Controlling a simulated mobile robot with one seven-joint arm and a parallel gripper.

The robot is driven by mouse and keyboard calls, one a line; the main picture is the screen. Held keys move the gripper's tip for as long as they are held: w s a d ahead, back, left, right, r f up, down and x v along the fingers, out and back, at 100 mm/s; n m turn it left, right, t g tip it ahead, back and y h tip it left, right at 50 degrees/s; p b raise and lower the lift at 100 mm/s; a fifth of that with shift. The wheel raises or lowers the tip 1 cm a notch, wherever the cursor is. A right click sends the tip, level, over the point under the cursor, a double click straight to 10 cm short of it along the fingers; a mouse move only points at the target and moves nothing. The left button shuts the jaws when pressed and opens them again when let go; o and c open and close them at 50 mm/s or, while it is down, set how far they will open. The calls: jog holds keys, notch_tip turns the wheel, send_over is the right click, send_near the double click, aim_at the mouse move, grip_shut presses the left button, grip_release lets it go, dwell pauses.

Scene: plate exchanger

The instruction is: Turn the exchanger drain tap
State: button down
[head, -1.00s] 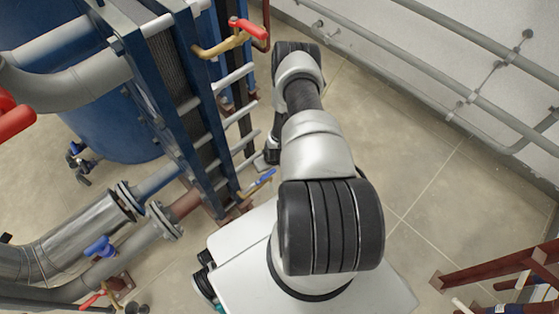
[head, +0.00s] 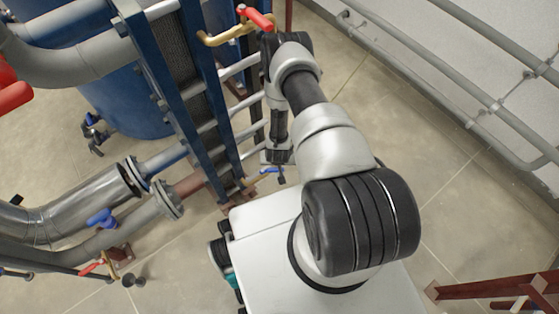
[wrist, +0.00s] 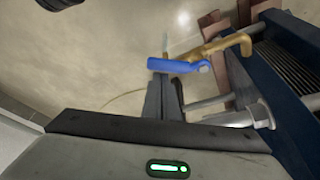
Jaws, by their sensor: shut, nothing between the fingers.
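The tap has a blue lever handle (head: 266,171) and a brass pipe (wrist: 228,47), low on the near end of the blue plate exchanger (head: 187,105). The blue handle also shows in the wrist view (wrist: 180,66), lying roughly across the picture. My gripper (head: 281,174) points down beside the handle, on its right in the head view. In the wrist view its dark fingers (wrist: 164,82) are together and empty, their tips at the handle's lower edge. I cannot tell whether they touch it. My arm hides part of the exchanger's side.
A red-handled tap (head: 258,18) on a brass pipe sits higher on the exchanger, close to my arm. Steel and grey pipes with a blue valve handle (head: 101,218) lie at left. Grey wall pipes (head: 470,85) run at right. The floor between is clear.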

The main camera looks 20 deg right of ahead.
jog(key=s+m, duration=0.2)
jog(key=shift+a+f+m+g+h+b, duration=0.1)
jog(key=shift+a+m+g+h+b, duration=0.2)
jog(key=shift+a+m+h+b, duration=0.1)
jog(key=s+a+m, duration=0.1)
jog(key=m, duration=0.1)
jog(key=s+m+g+h, duration=0.1)
jog(key=m, duration=0.1)
jog(key=s+a+m+b, duration=0.1)
jog(key=m, duration=0.1)
jog(key=shift+a+m+g, duration=0.3)
jog(key=shift+a, duration=0.05)
jog(key=shift+s+a, duration=0.1)
jog(key=shift+a, duration=0.05)
